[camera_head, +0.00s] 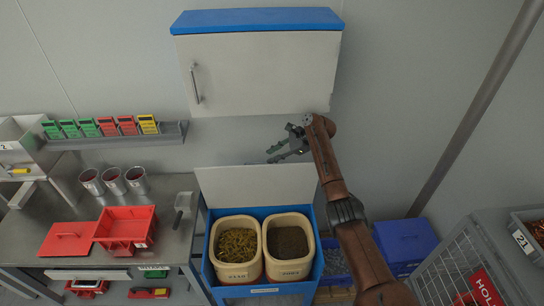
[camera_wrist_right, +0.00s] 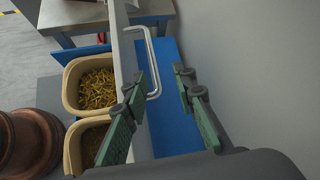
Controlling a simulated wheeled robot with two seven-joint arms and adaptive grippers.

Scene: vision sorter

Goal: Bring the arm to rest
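My right arm reaches up from the lower right in the head view. Its gripper (camera_head: 277,150) is open and empty, above the raised pale lid (camera_head: 255,183) of a blue box (camera_head: 265,290) and below the wall cabinet. In the right wrist view the two green-padded fingers (camera_wrist_right: 162,118) are spread apart with nothing between the pads. A metal handle (camera_wrist_right: 157,65) shows beyond the fingertips, on the blue side of the pale panel; I cannot tell the exact gap. My left arm and gripper do not show.
A wall cabinet (camera_head: 258,70) hangs above my right gripper. The blue box holds two bins (camera_head: 238,280) of small parts. A bench (camera_head: 170,230) with red trays and metal cups stands left. A blue container (camera_head: 405,240) and wire cage (camera_head: 450,275) are right.

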